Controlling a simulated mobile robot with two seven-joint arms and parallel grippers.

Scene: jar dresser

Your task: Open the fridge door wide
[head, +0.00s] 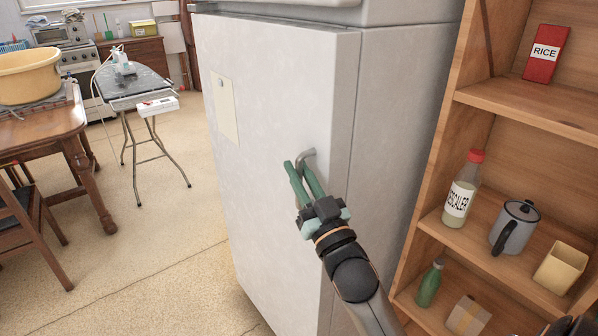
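The white fridge (395,120) stands in the middle with its large door (270,90) facing left. The door lies against the body, with only a narrow seam along its right edge. A small grey metal handle (309,153) sticks out near the door's right edge. My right gripper (296,163) is at this handle, its two green fingers spread apart. The handle's bent end is at the fingertips, partly hidden by them; I cannot tell whether they touch it. My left gripper is not in view.
A wooden shelf (530,100) with a rice box (545,54), bottle (461,190) and jug (514,228) stands close on the right. An ironing board (140,84) and a wooden table (45,125) are at left. The floor (165,250) before the door is clear.

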